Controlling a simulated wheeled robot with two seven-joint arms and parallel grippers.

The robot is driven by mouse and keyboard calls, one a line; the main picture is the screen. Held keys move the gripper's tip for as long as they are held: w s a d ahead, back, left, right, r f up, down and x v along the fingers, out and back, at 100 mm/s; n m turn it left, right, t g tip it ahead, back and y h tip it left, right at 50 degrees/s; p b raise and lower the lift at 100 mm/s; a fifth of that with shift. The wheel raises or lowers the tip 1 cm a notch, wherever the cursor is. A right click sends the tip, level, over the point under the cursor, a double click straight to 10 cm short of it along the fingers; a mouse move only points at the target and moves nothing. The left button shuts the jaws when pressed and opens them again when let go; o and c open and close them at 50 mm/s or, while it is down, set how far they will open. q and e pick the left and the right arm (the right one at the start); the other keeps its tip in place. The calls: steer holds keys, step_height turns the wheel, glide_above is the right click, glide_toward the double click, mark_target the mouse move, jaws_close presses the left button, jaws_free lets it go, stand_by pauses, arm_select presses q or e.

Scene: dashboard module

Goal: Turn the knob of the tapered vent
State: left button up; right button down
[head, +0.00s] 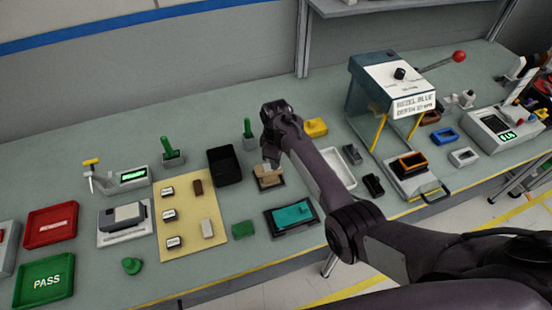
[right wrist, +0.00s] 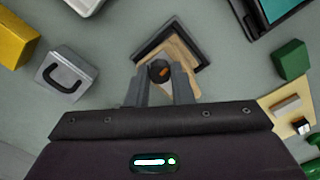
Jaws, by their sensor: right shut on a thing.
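The tapered vent (head: 267,182) is a tan piece on a dark square base near the middle of the table. In the right wrist view the vent (right wrist: 186,60) shows its tan top and the dark frame behind it. A dark round knob with an orange mark (right wrist: 158,71) sits between the fingertips. My right gripper (right wrist: 160,76) is shut on this knob, fingers on either side of it. In the head view my right gripper (head: 270,160) reaches down over the vent, and the knob is hidden there. My left gripper is not in view.
A black bin (head: 224,165) stands just left of the vent. A teal-screened device (head: 291,216) and a green block (head: 243,228) lie in front. A yellow block (head: 315,127) and a white tray (head: 334,155) are to the right. A tan board (head: 190,218) lies left.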

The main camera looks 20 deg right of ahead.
steer(key=shift+m, duration=0.7)
steer(key=c, duration=1.3)
jaws_free()
steer(key=shift+o, duration=0.2)
steer(key=shift+r, duration=0.1)
step_height(320, 180, up, 7)
steer(key=shift+f+b, duration=0.15)
steer(key=shift+b, duration=1)
steer(key=shift+r, duration=0.5)
